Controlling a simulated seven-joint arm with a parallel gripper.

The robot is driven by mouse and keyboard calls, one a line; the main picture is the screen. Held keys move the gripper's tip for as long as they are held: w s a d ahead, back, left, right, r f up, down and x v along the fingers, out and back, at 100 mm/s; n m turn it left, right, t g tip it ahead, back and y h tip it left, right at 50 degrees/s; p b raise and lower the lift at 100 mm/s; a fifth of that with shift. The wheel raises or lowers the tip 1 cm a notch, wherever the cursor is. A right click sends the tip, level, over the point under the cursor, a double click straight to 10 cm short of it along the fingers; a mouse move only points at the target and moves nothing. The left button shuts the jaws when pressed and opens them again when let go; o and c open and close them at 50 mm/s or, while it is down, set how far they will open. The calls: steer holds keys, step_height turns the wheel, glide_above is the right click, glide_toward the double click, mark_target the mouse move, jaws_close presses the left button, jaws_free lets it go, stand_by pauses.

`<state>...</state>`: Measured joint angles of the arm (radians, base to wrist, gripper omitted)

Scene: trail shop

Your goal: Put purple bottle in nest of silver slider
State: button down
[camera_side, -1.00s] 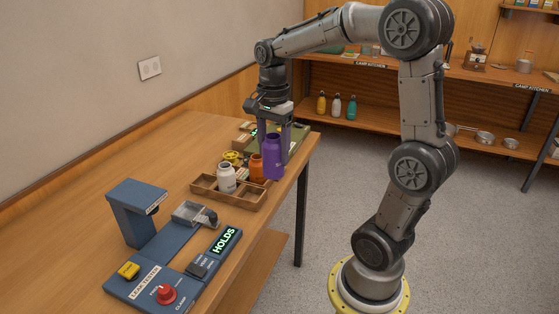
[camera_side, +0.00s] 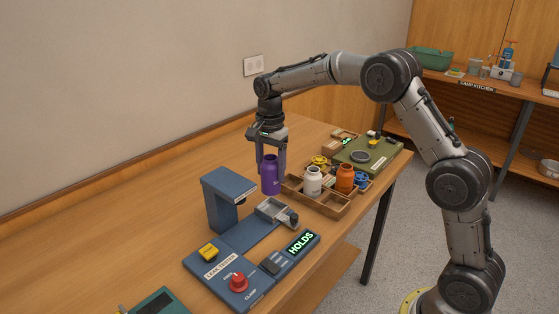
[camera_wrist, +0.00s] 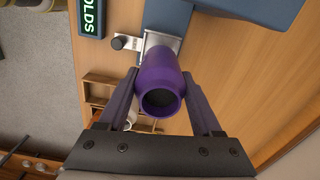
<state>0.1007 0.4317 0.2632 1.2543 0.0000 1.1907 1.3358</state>
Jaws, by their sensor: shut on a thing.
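The purple bottle (camera_side: 270,175) is upright between the fingers of my gripper (camera_side: 270,160), which is shut on it. In the side view it hangs left of the wooden tray and behind the leak tester. In the wrist view the bottle (camera_wrist: 160,88) shows its open mouth toward the camera, and my gripper (camera_wrist: 160,110) holds it from both sides. The silver slider (camera_side: 270,208) sits on the leak tester's blue arm, in front of the bottle. In the wrist view the slider (camera_wrist: 176,42) is partly hidden behind the bottle. Its nest looks empty in the side view.
The blue leak tester (camera_side: 222,264) has an overhanging head (camera_side: 228,186), a red knob (camera_side: 237,282) and a lit "HOLDS" display (camera_side: 301,243). The wooden tray (camera_side: 325,207) holds a white bottle (camera_side: 312,182) and an orange bottle (camera_side: 345,178).

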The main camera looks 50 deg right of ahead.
mark_target(271, 191)
steer(key=shift+f, duration=2)
steer(key=shift+f, duration=0.7)
steer(key=shift+f, duration=0.35)
steer(key=shift+f, duration=0.5)
stand_by(0.6)
jaws_free()
stand_by(0.4)
steer(key=shift+r, duration=4.15)
